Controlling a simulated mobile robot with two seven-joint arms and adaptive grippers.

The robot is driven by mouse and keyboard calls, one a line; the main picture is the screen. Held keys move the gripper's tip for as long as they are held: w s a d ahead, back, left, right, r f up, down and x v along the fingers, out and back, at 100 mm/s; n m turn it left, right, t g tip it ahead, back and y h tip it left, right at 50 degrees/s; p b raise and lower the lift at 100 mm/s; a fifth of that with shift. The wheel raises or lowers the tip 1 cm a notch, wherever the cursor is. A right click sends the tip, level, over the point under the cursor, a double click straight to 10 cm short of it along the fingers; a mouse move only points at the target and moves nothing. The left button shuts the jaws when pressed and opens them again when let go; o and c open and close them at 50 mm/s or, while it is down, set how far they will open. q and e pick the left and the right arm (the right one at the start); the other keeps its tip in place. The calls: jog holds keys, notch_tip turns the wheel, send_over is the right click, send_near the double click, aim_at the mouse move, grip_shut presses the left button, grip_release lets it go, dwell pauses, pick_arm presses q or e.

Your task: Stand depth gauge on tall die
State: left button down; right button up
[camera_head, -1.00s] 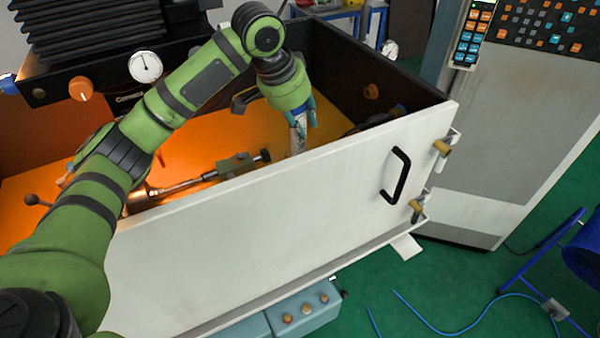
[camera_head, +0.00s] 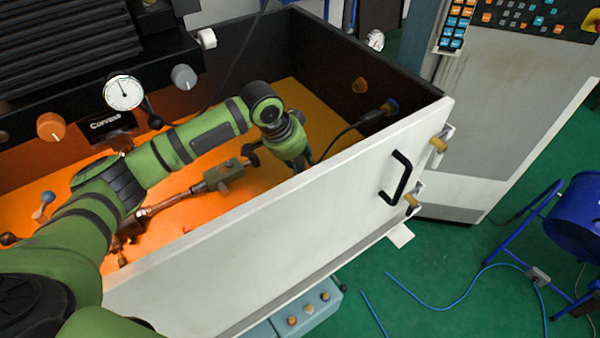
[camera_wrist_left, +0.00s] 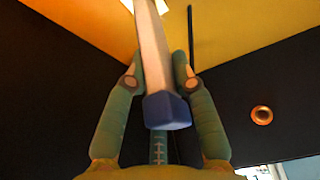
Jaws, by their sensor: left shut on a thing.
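My left gripper (camera_head: 298,160) is inside the orange-floored machine enclosure, close behind its white front panel. The panel's top edge hides what lies below the fingers in the head view. In the left wrist view the gripper (camera_wrist_left: 158,72) is shut on a long pale bar with a dark blue end block (camera_wrist_left: 167,110), which looks like the depth gauge. The bar runs out between the fingers, and its far end is cut off by the frame. I cannot make out the tall die in either view. My right gripper is not in view.
The white front panel (camera_head: 270,230) with a black handle (camera_head: 398,178) stands between me and the enclosure. A grey-green fixture on a metal shaft (camera_head: 222,175) lies left of the gripper. A dial (camera_head: 123,92) and knobs line the back. A black cable (camera_head: 350,128) runs at right.

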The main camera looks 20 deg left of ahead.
pick_arm(q)
jog(key=f+b, duration=0.2)
jog(key=f, duration=0.1)
jog(key=f+b, duration=0.1)
jog(key=shift+w+d+f, duration=0.15)
jog(key=shift+w+f, duration=0.15)
jog(key=shift+f, duration=0.2)
jog(key=shift+s+r, duration=0.1)
jog(key=shift+r, duration=0.1)
jog(key=c, duration=1)
grip_release()
jog(key=shift+f, duration=0.2)
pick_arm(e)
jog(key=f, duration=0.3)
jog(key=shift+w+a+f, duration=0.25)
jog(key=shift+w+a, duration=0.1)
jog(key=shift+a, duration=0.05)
pick_arm(q)
jog(key=shift+r, duration=0.15)
jog(key=p+v, duration=0.2)
jog(key=p, duration=0.1)
jog(key=shift+r, duration=0.4)
jog(key=shift+v, duration=2.4)
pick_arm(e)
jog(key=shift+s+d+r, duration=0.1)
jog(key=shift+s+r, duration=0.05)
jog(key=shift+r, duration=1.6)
